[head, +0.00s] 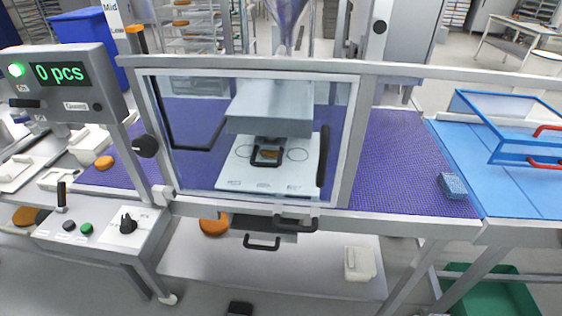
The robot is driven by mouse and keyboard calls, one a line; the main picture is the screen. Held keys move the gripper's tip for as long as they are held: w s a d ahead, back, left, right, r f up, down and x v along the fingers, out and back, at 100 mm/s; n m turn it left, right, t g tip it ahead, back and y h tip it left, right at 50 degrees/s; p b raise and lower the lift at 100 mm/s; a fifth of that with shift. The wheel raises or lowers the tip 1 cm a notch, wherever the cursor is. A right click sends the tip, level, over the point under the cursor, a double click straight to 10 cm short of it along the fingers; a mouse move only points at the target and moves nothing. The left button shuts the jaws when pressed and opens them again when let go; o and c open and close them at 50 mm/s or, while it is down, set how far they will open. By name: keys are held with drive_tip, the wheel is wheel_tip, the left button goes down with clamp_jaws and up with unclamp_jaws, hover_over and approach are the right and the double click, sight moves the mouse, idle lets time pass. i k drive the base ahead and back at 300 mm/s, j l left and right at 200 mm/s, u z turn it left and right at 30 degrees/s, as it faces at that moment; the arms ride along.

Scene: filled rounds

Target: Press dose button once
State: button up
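A grey control box (100,232) stands at the lower left. On its top are a dark button (69,225), a green button (87,228), a black knob (128,224) and an upright black lever (61,195). The labels are too small to read, so I cannot tell which one is the dose button. A counter display (62,75) above reads "0 pcs" beside a lit green light (16,70). Behind a shut-looking clear guard (345,130), a grey dosing head (270,108) sits over a white plate (262,181). My gripper is not in view.
A blue table with a blue-framed cover (525,130) is at the right. Brown rounds lie at the left (104,162) and on the lower shelf (214,226).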

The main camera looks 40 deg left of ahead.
sight(85, 228)
drive_tip(key=j+u, duration=0.1)
drive_tip(key=u, duration=2.05)
